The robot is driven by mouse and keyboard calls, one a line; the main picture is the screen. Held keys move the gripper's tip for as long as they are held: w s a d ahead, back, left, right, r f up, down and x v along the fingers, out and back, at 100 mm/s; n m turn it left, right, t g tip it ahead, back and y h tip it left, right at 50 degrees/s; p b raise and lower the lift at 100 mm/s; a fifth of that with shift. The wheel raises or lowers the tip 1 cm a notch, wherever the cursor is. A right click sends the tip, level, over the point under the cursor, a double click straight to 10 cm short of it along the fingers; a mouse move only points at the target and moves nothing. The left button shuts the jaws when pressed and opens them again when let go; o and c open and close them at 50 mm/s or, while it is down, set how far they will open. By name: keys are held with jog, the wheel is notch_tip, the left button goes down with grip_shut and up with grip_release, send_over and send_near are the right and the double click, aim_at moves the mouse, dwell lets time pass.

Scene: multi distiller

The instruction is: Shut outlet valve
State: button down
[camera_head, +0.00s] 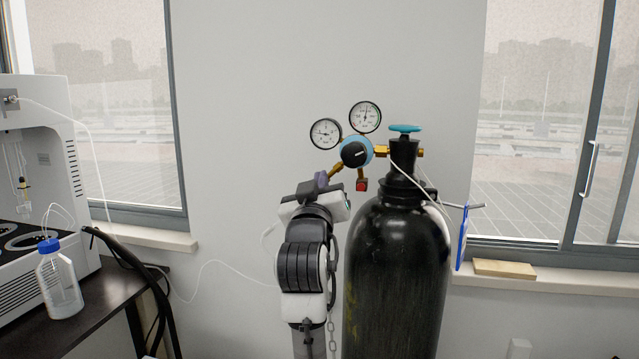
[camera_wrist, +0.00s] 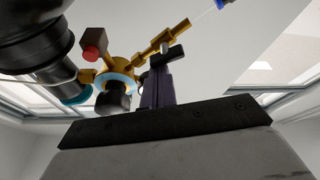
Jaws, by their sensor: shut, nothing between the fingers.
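My gripper (camera_head: 321,180) is raised at the regulator, left of the gas cylinder. In the wrist view its purple fingers (camera_wrist: 157,88) are together and empty. Their tips are close to the black handle (camera_wrist: 167,56) of the outlet valve, which sits on a brass outlet pipe (camera_wrist: 165,38); I cannot tell whether they touch. In the head view only part of the brass outlet (camera_head: 336,170) shows beside the fingers, and the handle is not clear. The regulator (camera_head: 356,152) has a black knob, a cyan ring and two gauges; its knob (camera_wrist: 113,98) also shows in the wrist view.
The black cylinder (camera_head: 398,270) with a teal handwheel (camera_head: 404,128) stands right of my arm. A red-capped fitting (camera_head: 361,185) hangs below the regulator. A thin white tube runs left. A desk (camera_head: 95,310) with a white instrument (camera_head: 35,180) and a bottle (camera_head: 59,282) stands at left.

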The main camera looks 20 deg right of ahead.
jog(key=shift+d+f+m+g+h+b, duration=0.15)
jog(key=shift+m+g+h+b, duration=0.4)
jog(key=shift+m, duration=1)
jog(key=shift+d+f+m+g+h+b, duration=0.15)
jog(key=shift+m+h, duration=0.6)
jog(key=shift+m, duration=0.8)
jog(key=shift+s+f+m+g+h+b, duration=0.1)
jog(key=shift+m+g+h+b, duration=0.25)
jog(key=shift+m, duration=0.8)
jog(key=shift+s+f+m+g+h+b, duration=0.1)
jog(key=shift+m+g+h+b, duration=0.2)
jog(key=shift+m, duration=0.85)
jog(key=shift+f+m+g+h+b, duration=0.1)
jog(key=shift+m+g+h+b, duration=0.25)
jog(key=shift+m, duration=0.8)
jog(key=shift+f+m+g+h+b, duration=0.15)
jog(key=shift+m+g, duration=0.35)
jog(key=shift+m, duration=0.65)
dwell(0.3)
